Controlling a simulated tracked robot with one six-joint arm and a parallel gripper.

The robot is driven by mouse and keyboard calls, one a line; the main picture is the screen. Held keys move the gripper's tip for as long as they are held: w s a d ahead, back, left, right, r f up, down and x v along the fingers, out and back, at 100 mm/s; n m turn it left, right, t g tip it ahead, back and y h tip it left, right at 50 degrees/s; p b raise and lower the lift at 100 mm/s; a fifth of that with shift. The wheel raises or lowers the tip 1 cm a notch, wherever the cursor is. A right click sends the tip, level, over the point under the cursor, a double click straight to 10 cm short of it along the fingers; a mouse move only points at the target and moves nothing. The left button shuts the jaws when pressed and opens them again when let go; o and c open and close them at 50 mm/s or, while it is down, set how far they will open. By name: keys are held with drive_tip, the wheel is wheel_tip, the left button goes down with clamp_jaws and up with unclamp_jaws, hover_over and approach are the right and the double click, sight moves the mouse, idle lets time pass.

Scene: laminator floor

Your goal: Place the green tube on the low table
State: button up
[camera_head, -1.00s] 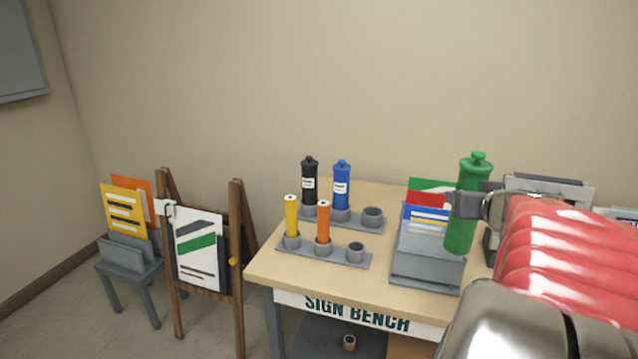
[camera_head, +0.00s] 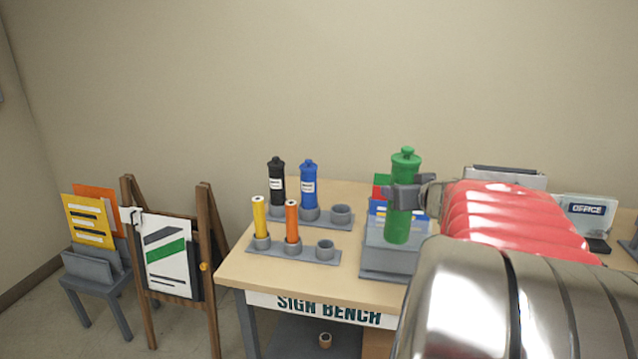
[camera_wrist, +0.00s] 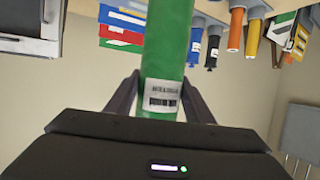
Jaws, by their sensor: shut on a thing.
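The green tube (camera_head: 402,198) is upright in my gripper (camera_head: 408,196), in front of the grey card holder on the bench. My gripper is shut on the tube around its middle. In the wrist view the green tube (camera_wrist: 168,50) stands between the two fingers, with a white barcode label facing the camera. No separate table is clearly seen as the low table; a small grey stand (camera_head: 95,285) holding cards is at the far left.
The sign bench (camera_head: 300,283) carries black (camera_head: 277,183) and blue (camera_head: 309,185) tubes in a rack, with yellow (camera_head: 259,218) and orange (camera_head: 291,222) tubes in another. A grey card holder (camera_head: 385,262) stands to their right. An easel (camera_head: 208,250) stands left of the bench.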

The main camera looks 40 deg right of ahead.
drive_tip(key=w+a+f+n+t+y, duration=0.1)
drive_tip(key=w+a+f, duration=0.55)
drive_tip(key=a, duration=0.25)
drive_tip(key=w+a+f+n+y, duration=0.1)
drive_tip(key=w+a+f, duration=0.4)
drive_tip(key=w+a, duration=0.35)
drive_tip(key=w+a+f+n+y, duration=0.1)
drive_tip(key=a+f, duration=0.4)
drive_tip(key=a, duration=0.8)
drive_tip(key=w+a+f+n+y, duration=0.2)
drive_tip(key=a+f, duration=0.3)
drive_tip(key=a, duration=0.7)
drive_tip(key=shift+w+a+f+n+t+y, duration=0.2)
drive_tip(key=shift+a+n+t+y, duration=0.15)
drive_tip(key=shift+y, duration=0.25)
